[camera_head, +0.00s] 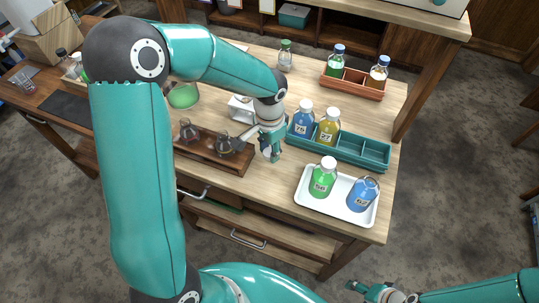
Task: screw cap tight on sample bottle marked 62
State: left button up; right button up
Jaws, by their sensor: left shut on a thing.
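A bottle of blue liquid (363,194) stands upright on the white tray (308,201) at the right front of the bench. I see no white cap on its neck, and its label is too small to read surely. A green bottle with a white cap (323,178) stands left of it. My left gripper (270,153) points down above the bench, left of the tray and apart from both bottles. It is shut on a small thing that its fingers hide. My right gripper (362,291) is low at the front, off the bench; its finger opening is unclear.
A teal rack (362,151) holds blue and yellow capped bottles behind the white tray. A brown wooden holder (235,165) with small flasks is left of my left gripper. An orange-brown rack (364,93) with capped bottles stands farther back. An open drawer (240,222) juts out in front.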

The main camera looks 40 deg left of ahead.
aim_at(270, 152)
pick_arm(q)
notch_tip(270, 152, up, 16)
dwell(0.6)
